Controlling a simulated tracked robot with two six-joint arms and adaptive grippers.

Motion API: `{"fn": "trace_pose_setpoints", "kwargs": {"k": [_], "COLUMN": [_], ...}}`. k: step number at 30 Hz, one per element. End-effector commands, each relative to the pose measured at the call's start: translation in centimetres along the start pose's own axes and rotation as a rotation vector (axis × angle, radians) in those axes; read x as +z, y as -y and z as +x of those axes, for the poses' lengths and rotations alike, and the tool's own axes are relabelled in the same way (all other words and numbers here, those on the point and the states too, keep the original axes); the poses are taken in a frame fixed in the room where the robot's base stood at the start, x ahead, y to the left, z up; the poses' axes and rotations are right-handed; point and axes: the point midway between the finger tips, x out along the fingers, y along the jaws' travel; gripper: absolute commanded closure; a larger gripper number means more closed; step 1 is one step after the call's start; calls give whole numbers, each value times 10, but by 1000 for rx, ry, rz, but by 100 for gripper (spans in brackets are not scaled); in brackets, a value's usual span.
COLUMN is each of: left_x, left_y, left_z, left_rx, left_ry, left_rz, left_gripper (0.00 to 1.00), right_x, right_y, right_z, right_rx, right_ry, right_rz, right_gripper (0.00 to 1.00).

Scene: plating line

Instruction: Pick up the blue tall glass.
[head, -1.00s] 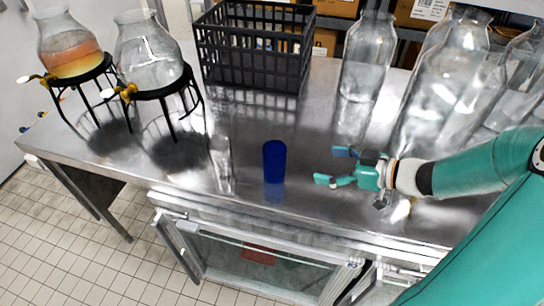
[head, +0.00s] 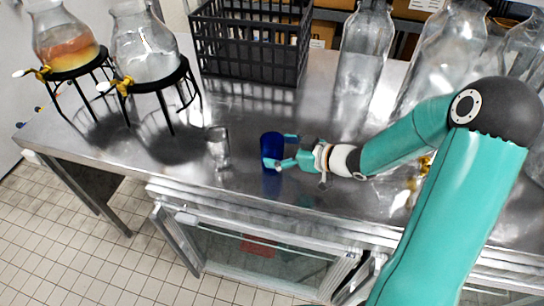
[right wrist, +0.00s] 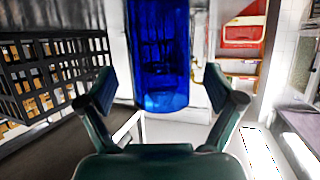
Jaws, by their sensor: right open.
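The blue tall glass (head: 272,145) stands upright on the steel table near its front edge. My right gripper (head: 284,148) is open at the glass's right side in the head view, one finger toward the back and one toward the front. In the right wrist view the glass (right wrist: 158,55) shows centred in the gap between the two spread fingers of the gripper (right wrist: 160,88), with room on both sides. I cannot tell how deep the glass sits between the fingers. My left gripper is not in view.
A clear glass (head: 218,147) stands left of the blue glass. A black crate (head: 248,45) is at the back. Two flasks on black stands (head: 158,88) are at the left. Large clear jars (head: 362,60) stand at the back right, behind my right arm.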

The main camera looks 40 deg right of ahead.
Motion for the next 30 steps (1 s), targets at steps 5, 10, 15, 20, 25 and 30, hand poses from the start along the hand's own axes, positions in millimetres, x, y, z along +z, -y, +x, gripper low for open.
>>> {"fn": "trace_pose_setpoints", "kwargs": {"k": [5,10,15,20,25,30], "left_x": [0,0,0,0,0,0], "left_y": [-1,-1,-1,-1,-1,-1], "left_z": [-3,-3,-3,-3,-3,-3], "left_rx": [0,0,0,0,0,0], "left_ry": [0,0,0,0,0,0], "left_rz": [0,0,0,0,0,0], "left_gripper": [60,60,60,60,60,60], "right_x": [0,0,0,0,0,0], "right_y": [2,1,1,1,1,1], "right_z": [23,27,27,26,26,26], "right_rx": [-3,1,2,1,1,1], "right_ry": [1,1,0,0,0,-1], "right_rz": [0,1,1,1,1,0], "right_gripper": [9,9,17,44,72,82]}}
